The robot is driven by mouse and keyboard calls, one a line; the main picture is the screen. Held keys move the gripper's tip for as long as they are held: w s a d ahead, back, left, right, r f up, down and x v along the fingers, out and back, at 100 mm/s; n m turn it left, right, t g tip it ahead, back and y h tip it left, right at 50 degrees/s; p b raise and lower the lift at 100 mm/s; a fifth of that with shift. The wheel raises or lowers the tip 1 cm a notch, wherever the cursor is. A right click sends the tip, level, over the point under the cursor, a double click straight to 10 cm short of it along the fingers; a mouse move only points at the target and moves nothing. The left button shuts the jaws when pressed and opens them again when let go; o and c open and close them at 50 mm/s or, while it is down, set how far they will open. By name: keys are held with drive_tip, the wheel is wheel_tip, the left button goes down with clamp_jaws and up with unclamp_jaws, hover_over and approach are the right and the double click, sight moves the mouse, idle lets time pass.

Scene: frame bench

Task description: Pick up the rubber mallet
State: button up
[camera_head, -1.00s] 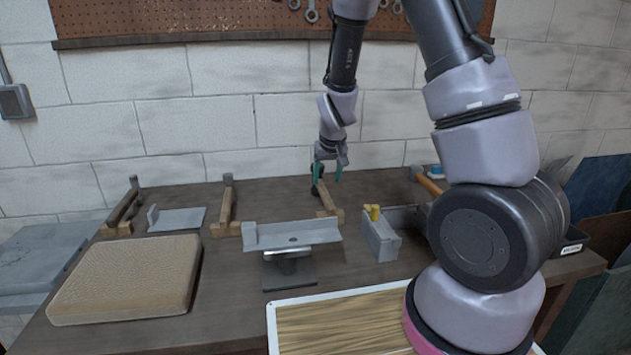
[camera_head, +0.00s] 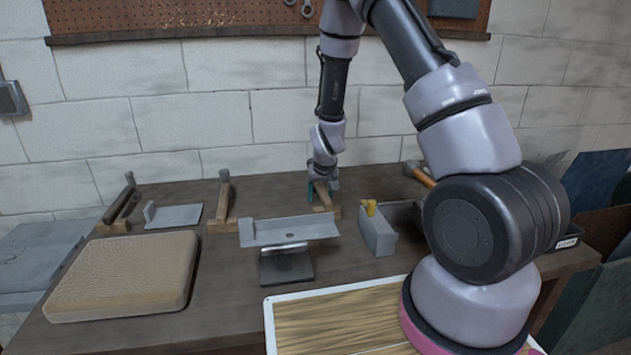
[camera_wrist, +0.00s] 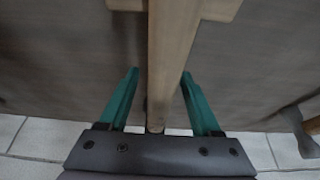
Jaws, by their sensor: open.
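A wooden handle (camera_head: 322,197) lies on a wooden rest at the back of the bench; a dark head showed on it earlier, so it looks like the rubber mallet. Its head is now hidden behind my gripper. In the wrist view the handle (camera_wrist: 172,45) runs up the middle, between the two green fingers. My gripper (camera_wrist: 161,75) is open, with a finger on each side of the handle and a gap visible on both sides. In the head view my gripper (camera_head: 322,188) is down at the handle, pointing at the bench.
Other wooden-handled tools lie on rests to the left (camera_head: 222,205) and far left (camera_head: 122,208). A grey metal stand (camera_head: 290,231) and a grey block with a yellow knob (camera_head: 377,232) stand in front. A hammer (camera_head: 420,175) lies right. The wall is close behind.

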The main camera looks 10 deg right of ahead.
clamp_jaws()
idle(1.3)
